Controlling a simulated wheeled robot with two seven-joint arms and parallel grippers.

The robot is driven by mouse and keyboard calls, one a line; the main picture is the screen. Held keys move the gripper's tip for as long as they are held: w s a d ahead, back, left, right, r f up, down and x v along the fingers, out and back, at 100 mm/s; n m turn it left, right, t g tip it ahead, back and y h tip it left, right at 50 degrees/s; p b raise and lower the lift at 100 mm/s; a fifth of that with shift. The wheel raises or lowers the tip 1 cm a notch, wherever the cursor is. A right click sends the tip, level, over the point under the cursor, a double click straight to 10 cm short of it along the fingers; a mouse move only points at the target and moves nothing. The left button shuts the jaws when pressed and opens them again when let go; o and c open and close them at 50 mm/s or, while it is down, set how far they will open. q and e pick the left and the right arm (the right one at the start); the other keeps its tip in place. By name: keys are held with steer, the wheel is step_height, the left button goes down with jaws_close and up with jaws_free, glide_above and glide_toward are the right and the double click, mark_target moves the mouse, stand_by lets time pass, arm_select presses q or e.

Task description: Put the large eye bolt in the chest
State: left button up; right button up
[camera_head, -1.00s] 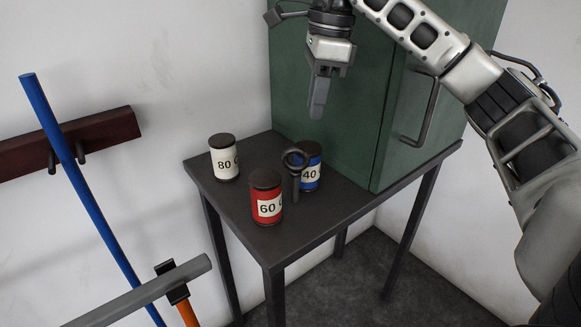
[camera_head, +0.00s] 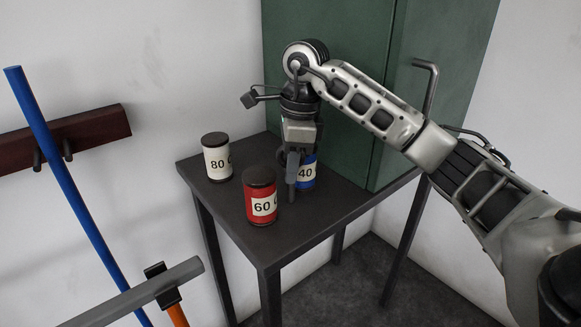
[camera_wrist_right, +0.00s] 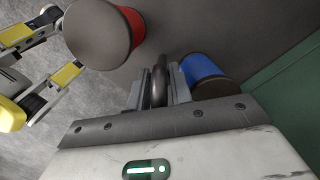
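The large eye bolt (camera_head: 291,191) stands upright on the dark table, between the red and blue cans. In the head view my right gripper (camera_head: 291,168) is lowered over its ring and hides most of it. In the right wrist view the dark ring of the eye bolt (camera_wrist_right: 160,82) is edge-on between the two fingers (camera_wrist_right: 159,92). Whether they touch it I cannot tell. The green chest (camera_head: 340,110) stands at the back of the table. Its front door (camera_head: 400,130) with a bar handle (camera_head: 430,90) looks shut.
On the dark table (camera_head: 290,232) stand a red can (camera_head: 262,198) marked 60, a white can (camera_head: 217,158) marked 80, and a blue can (camera_head: 307,172) marked 40. The red and blue cans flank the gripper closely. A blue pole (camera_head: 80,205) stands at left.

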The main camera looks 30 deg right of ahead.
steer(key=shift+f, duration=0.6)
jaws_close()
steer(key=shift+r, duration=0.15)
